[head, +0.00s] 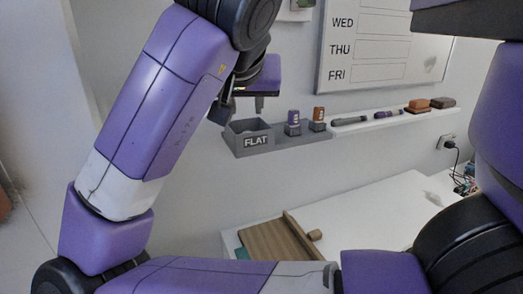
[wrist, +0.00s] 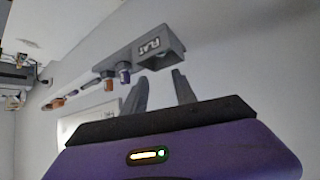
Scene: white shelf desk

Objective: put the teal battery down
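I see no teal battery in either view. A grey bin labelled FLAT (head: 253,140) is at the left end of a wall ledge; it also shows in the wrist view (wrist: 152,46). What lies inside it cannot be made out. A purple battery (head: 292,124) and an orange battery (head: 318,120) stand upright in the grey holder right of the bin. My gripper (wrist: 160,78) has its two fingers apart with only wall visible between them. In the head view it is above the bin, partly hidden by my arm.
The white ledge (head: 375,122) continues right with markers (head: 350,121) and brown erasers (head: 430,104). A whiteboard (head: 385,45) hangs above. Below, the white desk (head: 380,205) holds a wooden board (head: 272,243); much of its top is clear.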

